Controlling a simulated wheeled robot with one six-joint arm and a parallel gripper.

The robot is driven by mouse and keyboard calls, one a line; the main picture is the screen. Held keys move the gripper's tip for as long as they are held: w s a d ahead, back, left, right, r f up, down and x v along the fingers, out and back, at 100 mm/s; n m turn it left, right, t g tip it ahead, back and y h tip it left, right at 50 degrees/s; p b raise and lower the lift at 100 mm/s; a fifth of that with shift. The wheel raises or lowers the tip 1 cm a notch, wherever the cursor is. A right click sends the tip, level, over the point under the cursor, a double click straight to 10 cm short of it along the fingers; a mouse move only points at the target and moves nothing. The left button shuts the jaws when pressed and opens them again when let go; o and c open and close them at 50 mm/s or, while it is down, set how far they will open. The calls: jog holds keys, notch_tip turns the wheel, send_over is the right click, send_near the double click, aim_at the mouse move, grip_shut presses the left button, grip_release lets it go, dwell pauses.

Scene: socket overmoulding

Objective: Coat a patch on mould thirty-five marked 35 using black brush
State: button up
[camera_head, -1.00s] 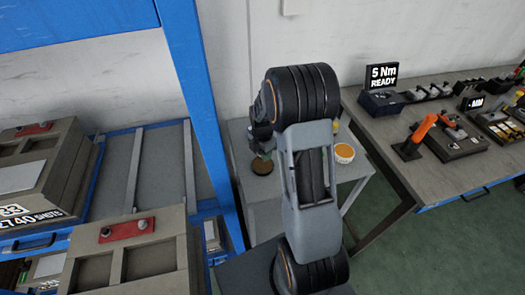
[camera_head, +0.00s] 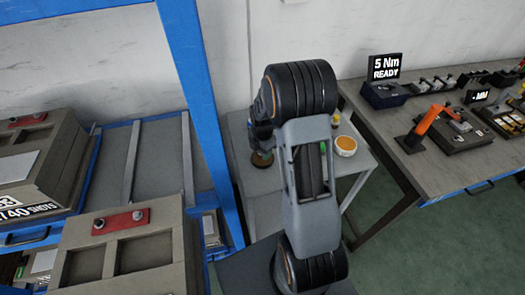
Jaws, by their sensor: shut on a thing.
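My arm stands in the middle and hides much of the small grey table (camera_head: 262,185). The dark end of my arm, my gripper (camera_head: 261,134), shows only partly at the left of the arm link, and its fingertips cannot be made out. The black brush cannot be made out. A mould (camera_head: 120,240) with a red plate and two recesses stands at the lower left; its number is out of view. Another mould (camera_head: 40,155) stands on the blue rack at the left edge. No "35" is readable.
A dark round pot (camera_head: 262,159) and a white tub with orange contents (camera_head: 346,145) stand on the small table. A blue rack post (camera_head: 197,100) rises close left of my arm. A workbench (camera_head: 420,165) with tools and a "5 Nm READY" display (camera_head: 385,67) is at the right.

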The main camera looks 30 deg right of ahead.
jog(key=shift+f+b, duration=0.45)
jog(key=shift+f, duration=0.15)
dwell(1.6)
jog(key=shift+r, duration=0.2)
jog(key=shift+r+p, duration=2.55)
jog(key=shift+r, duration=0.85)
jog(key=shift+m, duration=0.3)
